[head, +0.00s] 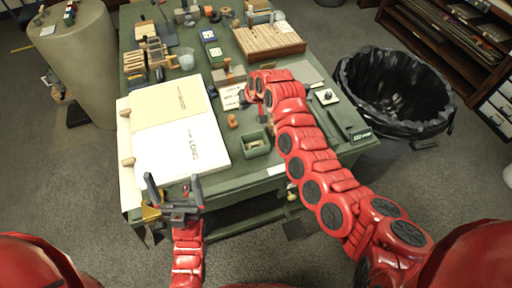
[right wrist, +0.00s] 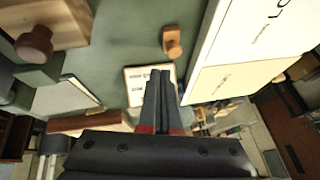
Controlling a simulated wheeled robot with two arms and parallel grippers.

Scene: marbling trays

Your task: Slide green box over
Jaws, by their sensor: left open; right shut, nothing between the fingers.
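A small green open box (head: 256,143) with a pale item inside stands near the front edge of the green table, left of my right arm. I cannot clearly identify it in the right wrist view. My right gripper (right wrist: 159,78) is shut and empty, with its fingertips over or beside a white card (right wrist: 138,88). In the head view that card (head: 231,98) lies beyond the green box, and the right gripper is largely hidden by its arm. My left gripper (head: 173,186) is open and empty at the table's front left corner, by the white boards.
Large white boards (head: 205,150) cover the table's front left. A slatted wooden rack (head: 270,42) is at the back. A black-lined bin (head: 425,125) stands right.

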